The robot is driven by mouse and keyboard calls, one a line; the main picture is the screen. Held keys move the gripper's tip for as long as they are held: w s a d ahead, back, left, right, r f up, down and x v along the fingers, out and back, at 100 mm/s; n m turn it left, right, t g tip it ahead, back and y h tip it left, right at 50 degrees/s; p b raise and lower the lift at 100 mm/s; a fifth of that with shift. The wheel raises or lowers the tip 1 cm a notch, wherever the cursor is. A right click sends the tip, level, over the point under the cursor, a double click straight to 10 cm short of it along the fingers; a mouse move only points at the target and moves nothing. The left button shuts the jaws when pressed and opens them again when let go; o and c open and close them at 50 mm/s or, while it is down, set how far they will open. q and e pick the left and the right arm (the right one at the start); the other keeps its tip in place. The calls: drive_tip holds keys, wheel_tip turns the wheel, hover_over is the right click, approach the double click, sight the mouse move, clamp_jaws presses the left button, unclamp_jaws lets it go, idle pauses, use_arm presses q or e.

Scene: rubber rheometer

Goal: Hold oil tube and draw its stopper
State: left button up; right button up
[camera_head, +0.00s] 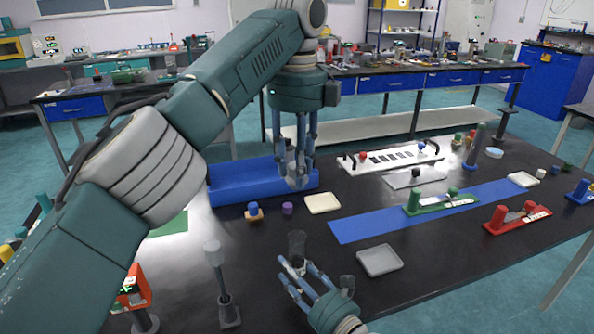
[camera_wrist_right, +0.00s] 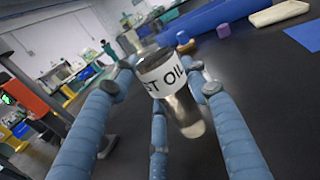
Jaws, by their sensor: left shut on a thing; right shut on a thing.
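The oil tube (camera_head: 296,243) is a grey, see-through cylinder. My right gripper (camera_head: 296,268) is shut on it and holds it roughly upright above the black table. In the right wrist view the tube (camera_wrist_right: 190,112) has a white label ending in "ST OIL", between my right gripper's fingers (camera_wrist_right: 168,80). Its upper end looks dark; I cannot tell whether a stopper sits in it. My left gripper (camera_head: 298,180) points down by the right end of the blue tray, behind and apart from the tube. It is shut on a small greyish thing, mostly hidden by its fingers.
The blue tray (camera_head: 240,192) stands behind the tube. A blue-topped piece (camera_head: 253,210), a purple piece (camera_head: 287,208) and a cream dish (camera_head: 322,203) lie before it. A grey dish (camera_head: 379,261) is to the right. A stand (camera_head: 222,285) rises to the left.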

idle(0.3)
drive_tip(key=o, duration=1.3)
